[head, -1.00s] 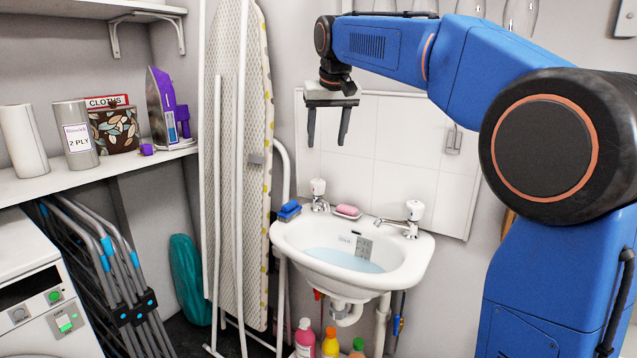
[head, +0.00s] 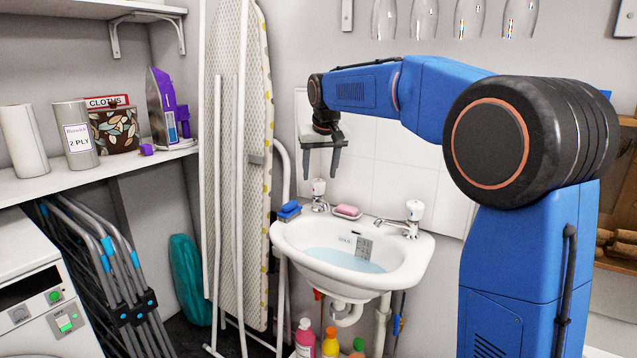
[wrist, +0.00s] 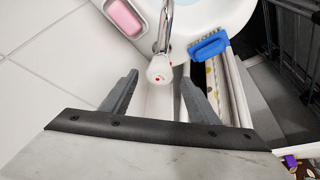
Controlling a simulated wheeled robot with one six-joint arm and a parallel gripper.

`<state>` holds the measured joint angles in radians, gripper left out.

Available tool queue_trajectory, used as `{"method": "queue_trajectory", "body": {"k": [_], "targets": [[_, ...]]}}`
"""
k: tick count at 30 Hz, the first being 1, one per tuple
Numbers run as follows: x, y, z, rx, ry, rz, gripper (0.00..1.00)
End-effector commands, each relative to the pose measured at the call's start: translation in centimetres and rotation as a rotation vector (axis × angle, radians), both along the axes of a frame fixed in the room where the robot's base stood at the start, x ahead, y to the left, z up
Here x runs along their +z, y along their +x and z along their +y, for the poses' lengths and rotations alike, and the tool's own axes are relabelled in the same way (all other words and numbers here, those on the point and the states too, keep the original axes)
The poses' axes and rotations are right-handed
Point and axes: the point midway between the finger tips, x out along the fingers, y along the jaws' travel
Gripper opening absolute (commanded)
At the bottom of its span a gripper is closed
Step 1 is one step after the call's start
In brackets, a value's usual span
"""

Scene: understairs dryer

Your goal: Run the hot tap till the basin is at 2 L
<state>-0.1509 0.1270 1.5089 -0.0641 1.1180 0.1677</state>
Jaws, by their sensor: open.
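The white basin (head: 410,268) on the wall holds some pale blue water (head: 340,259). A small grey gauge plate (head: 364,247) stands at the water; its marks are too small to read. The left tap (head: 318,190) has a white knob, and the wrist view shows red dots on this knob (wrist: 160,70). The right tap (head: 413,212) is at the other side. No stream shows from either spout. My gripper (head: 321,175) is open and empty, pointing down just above the left tap. In the wrist view the knob appears between my fingertips (wrist: 160,79); I cannot tell whether they touch it.
A pink soap (head: 347,210) lies between the taps and a blue brush (head: 289,209) sits at the basin's left rim. The ironing board (head: 235,160) stands close on the left. Glasses (head: 422,17) hang above my arm. Bottles (head: 330,343) stand below the basin.

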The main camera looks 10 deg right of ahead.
Motion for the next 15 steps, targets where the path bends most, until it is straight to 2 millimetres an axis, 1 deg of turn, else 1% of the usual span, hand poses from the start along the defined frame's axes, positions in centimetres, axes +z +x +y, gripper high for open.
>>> {"method": "queue_trajectory", "body": {"k": [1, 6, 10, 15], "targets": [[-0.8, 0.3, 0.0, 0.0, -0.001, 0.003, 0.55], [-2.9, 1.2, 0.0, 0.0, 0.0, 0.001, 0.55], [-3.9, 1.6, 0.0, 0.0, 0.0, 0.001, 0.55], [-4.3, 1.8, 0.0, 0.0, 0.0, 0.0, 0.55]]}}
